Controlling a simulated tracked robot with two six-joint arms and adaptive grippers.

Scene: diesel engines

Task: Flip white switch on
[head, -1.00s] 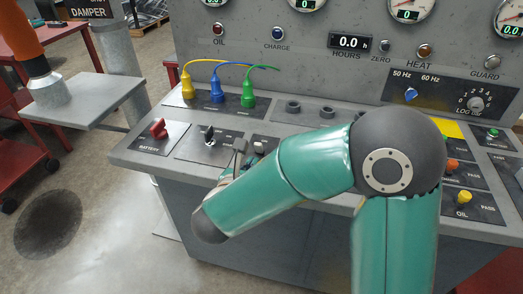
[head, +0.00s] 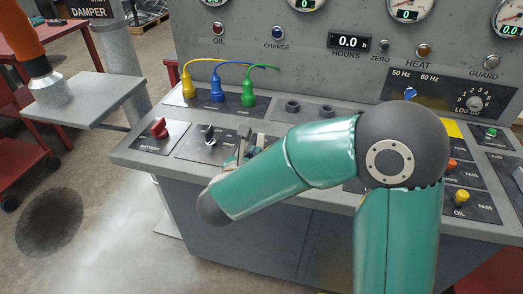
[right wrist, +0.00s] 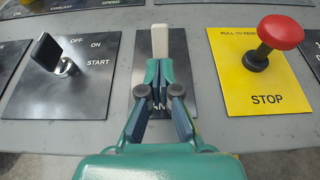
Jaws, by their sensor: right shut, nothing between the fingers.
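The white switch (right wrist: 160,40) is a pale lever on a black plate (right wrist: 181,50) in the right wrist view. Lettering on the plate is partly covered by my gripper. My right gripper (right wrist: 160,68) is shut and empty, with its fingertips right at the lower end of the white lever. I cannot tell whether they touch it. In the head view, my right gripper (head: 246,150) is low over the front of the console, partly behind my own arm, and the white switch is not clear there. My left gripper is not in view.
A black OFF/ON/START switch (right wrist: 50,54) stands left of the white switch, and a red STOP button (right wrist: 281,32) on a yellow plate stands right. On the console are a red battery switch (head: 159,128) and yellow, blue and green plugs (head: 217,92).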

